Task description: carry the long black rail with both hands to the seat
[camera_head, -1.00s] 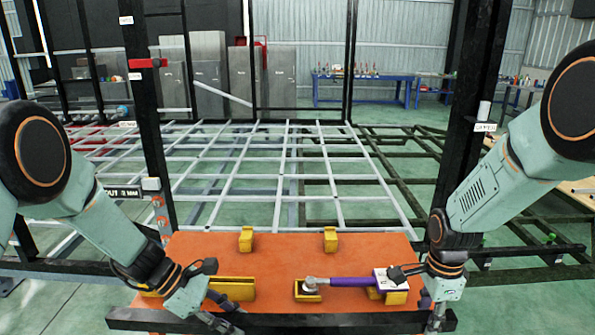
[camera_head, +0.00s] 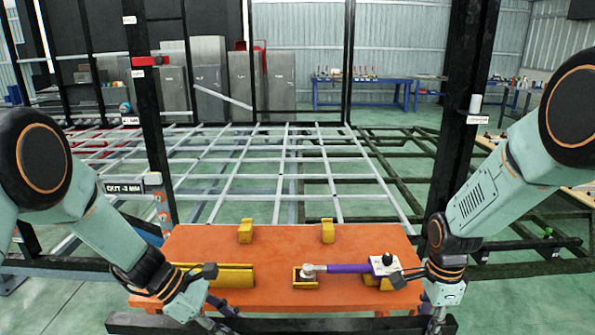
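The long black rail (camera_head: 330,325) lies crosswise along the bottom of the head view, in front of the orange table. My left gripper (camera_head: 222,324) is at the rail left of its middle. My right gripper (camera_head: 436,322) is at its right end. Both appear shut on the rail, which keeps its place with my arms; the fingertips are partly hidden. The rail looks roughly level. I cannot tell which thing is the seat; two yellow brackets (camera_head: 245,231) (camera_head: 328,231) stand at the table's far edge.
The orange table (camera_head: 215,243) bears yellow blocks (camera_head: 235,275) and a purple-handled tool (camera_head: 350,268). Black posts stand at left (camera_head: 146,110) and right (camera_head: 468,90). Behind is a pale grid frame (camera_head: 285,160), with a dark frame (camera_head: 400,160) to its right.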

